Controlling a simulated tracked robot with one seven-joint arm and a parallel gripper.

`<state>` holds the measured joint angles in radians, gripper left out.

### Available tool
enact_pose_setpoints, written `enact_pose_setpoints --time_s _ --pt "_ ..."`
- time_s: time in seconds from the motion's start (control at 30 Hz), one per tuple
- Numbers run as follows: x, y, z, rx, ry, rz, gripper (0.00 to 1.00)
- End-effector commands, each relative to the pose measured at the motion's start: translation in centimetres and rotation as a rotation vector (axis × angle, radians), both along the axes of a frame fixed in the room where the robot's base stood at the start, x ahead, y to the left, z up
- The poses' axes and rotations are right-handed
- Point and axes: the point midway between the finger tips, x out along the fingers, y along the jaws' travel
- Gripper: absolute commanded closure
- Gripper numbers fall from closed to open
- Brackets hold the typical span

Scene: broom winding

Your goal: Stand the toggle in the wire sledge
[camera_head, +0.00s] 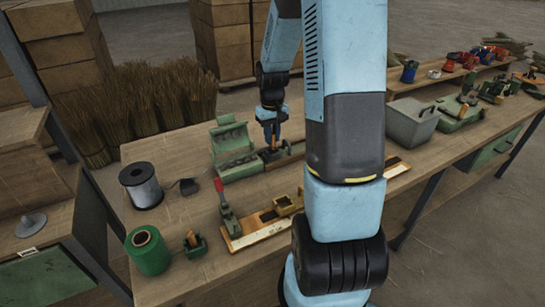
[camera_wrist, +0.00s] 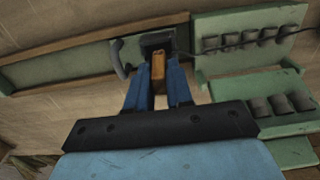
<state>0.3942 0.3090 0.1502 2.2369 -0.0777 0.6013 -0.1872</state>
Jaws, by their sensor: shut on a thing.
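The toggle (camera_wrist: 158,67) is a small brown wooden piece, held upright between the blue fingers of my gripper (camera_wrist: 159,80). My gripper (camera_head: 271,138) also shows in the head view, low over the bench and shut on the toggle. The wire sledge (camera_wrist: 157,41) is a dark block on a long green rail (camera_wrist: 62,64), with a curved grey handle at its left side. The toggle's far end is at the sledge; I cannot tell whether it sits in it. In the head view the sledge (camera_head: 274,154) is right below the fingers, partly hidden.
A green roller unit (camera_head: 232,140) stands left of the sledge, and a dark wire runs over its rollers (camera_wrist: 250,38). A grey bin (camera_head: 411,122) is at right.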

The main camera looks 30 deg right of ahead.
Motion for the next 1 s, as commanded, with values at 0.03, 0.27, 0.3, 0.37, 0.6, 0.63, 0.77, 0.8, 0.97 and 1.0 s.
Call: enact_pose_setpoints --time_s 0.03,0.27,0.3,0.37,0.6,0.63,0.77,0.8,0.97,1.0 --pt "0.0 0.0 -0.1 0.000 0.000 0.000 1.00" --pt "0.0 0.0 -0.7 0.000 0.000 0.000 1.00" --pt "0.0 0.0 -0.8 0.000 0.000 0.000 1.00" --pt "0.0 0.0 -0.9 0.000 0.001 0.000 1.00" --pt "0.0 0.0 -1.5 0.000 0.000 0.000 1.00" --pt "0.0 0.0 -1.6 0.000 0.000 0.000 1.00" --pt "0.0 0.0 -1.9 0.000 0.001 0.000 1.00" --pt "0.0 0.0 -2.0 0.000 0.001 0.000 1.00" --pt "0.0 0.0 -2.4 0.000 0.001 0.000 1.00" --pt "0.0 0.0 -2.5 0.000 0.001 0.000 1.00"
